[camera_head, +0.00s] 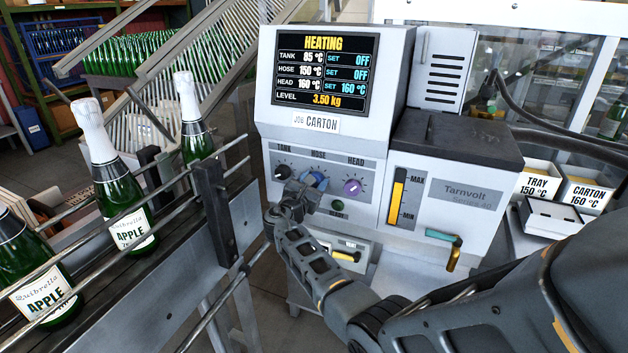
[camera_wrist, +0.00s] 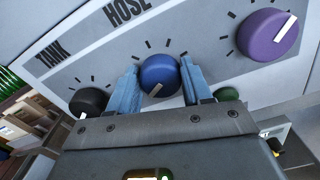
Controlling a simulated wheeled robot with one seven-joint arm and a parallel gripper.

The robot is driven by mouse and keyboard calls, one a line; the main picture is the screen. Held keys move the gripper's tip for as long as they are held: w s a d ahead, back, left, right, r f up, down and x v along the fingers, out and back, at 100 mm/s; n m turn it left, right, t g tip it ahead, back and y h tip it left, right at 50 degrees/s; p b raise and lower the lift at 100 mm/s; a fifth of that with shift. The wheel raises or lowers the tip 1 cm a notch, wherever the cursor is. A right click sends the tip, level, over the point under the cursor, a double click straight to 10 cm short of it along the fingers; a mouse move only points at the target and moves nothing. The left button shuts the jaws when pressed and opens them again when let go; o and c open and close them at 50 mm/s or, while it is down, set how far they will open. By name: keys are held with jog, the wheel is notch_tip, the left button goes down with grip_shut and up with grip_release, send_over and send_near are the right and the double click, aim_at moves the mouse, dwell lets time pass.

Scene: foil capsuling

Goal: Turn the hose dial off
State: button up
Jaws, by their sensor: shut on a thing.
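The blue hose dial (camera_wrist: 158,75) sits between the two fingers of my gripper (camera_wrist: 160,84), which is shut on it. In the wrist view its white pointer slants toward the lower left of the knob. In the head view the hose dial (camera_head: 318,180) is partly hidden by my gripper (camera_head: 303,188). The display (camera_head: 324,75) reads HEATING, with tank 85 °C set OFF, hose 150 °C set OFF, and head 160 °C set 160 °C.
The black tank dial (camera_wrist: 88,101) is left of my fingers and the purple head dial (camera_wrist: 267,34) is at right. A green button (camera_wrist: 227,94) lies close to the right finger. A bottle conveyor (camera_head: 225,200) with metal rails runs left of the machine.

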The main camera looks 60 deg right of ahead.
jog(key=shift+d+r, duration=0.1)
jog(key=shift+d, duration=0.05)
jog(key=o, duration=1)
jog(key=shift+o, duration=0.2)
jog(key=a, duration=0.7)
jog(key=shift+s+a+b, duration=0.3)
jog(key=shift+a+b, duration=0.1)
